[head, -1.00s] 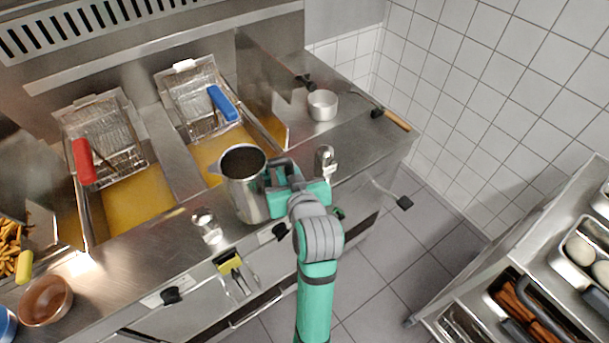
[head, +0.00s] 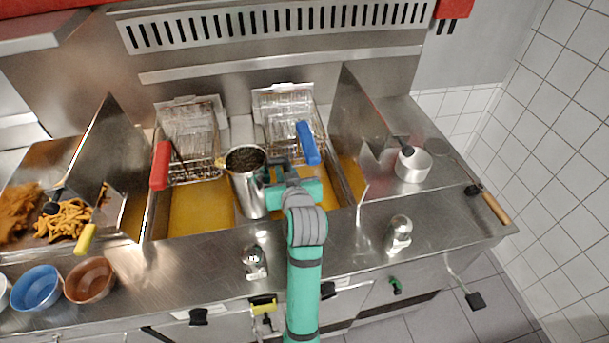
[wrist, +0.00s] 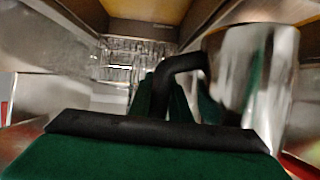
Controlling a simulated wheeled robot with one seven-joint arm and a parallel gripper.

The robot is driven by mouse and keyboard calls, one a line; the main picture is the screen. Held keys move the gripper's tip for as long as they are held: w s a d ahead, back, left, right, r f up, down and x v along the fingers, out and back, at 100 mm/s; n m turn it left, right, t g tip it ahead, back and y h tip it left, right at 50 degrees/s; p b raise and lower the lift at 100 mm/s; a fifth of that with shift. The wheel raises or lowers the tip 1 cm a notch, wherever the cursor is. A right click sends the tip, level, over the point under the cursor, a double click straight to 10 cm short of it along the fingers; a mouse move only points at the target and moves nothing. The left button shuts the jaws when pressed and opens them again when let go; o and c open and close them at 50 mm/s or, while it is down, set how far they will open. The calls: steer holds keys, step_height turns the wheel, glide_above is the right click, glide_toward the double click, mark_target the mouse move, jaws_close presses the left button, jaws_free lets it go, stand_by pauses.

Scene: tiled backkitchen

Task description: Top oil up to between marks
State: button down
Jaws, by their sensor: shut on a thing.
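A tall steel jug (head: 250,192) with a dark handle is held by my gripper (head: 279,178), which is shut on the handle at the jug's right side. The jug looks close to upright over the area between the two fryer vats; its inside looks dark. In the wrist view the jug (wrist: 262,75) is at the right, its black handle (wrist: 180,68) between my fingers. The left vat (head: 198,212) and right vat (head: 325,195) hold yellow oil. The level marks cannot be made out.
A red-handled basket (head: 192,140) and a blue-handled basket (head: 285,115) hang behind the vats. A steel divider (head: 358,115) stands at the right, with a small pot (head: 412,166) beyond it. Bowls (head: 90,280) sit at the left front.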

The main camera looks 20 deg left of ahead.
mark_target(247, 146)
steer(key=shift+s+a+r+n+t+h, duration=0.3)
steer(key=shift+s+a+r+n, duration=0.15)
steer(key=shift+a+r+n, duration=0.4)
steer(key=shift+s+a+r+n+t+h, duration=0.35)
steer(key=shift+a+r, duration=0.25)
steer(key=shift+r, duration=0.55)
steer(key=shift+s+a+r+n+t+h, duration=0.25)
steer(key=shift+s+a+r+n, duration=0.35)
steer(key=shift+r, duration=0.4)
steer(key=shift+a+r+n+t+h, duration=0.2)
steer(key=shift+r+n+t+h, duration=0.25)
steer(key=shift+r+n, duration=0.45)
steer(key=shift+s+a+r+n+t+h, duration=0.25)
steer(key=shift+a+n+t, duration=0.15)
steer(key=shift+n, duration=0.5)
steer(key=shift+s+a+r+n+t, duration=0.3)
steer(key=shift+a+r+n+t, duration=0.15)
steer(key=shift+r+n, duration=0.15)
steer(key=shift+s+a+r+n, duration=0.4)
steer(key=shift+a+n, duration=0.1)
steer(key=shift+n, duration=0.1)
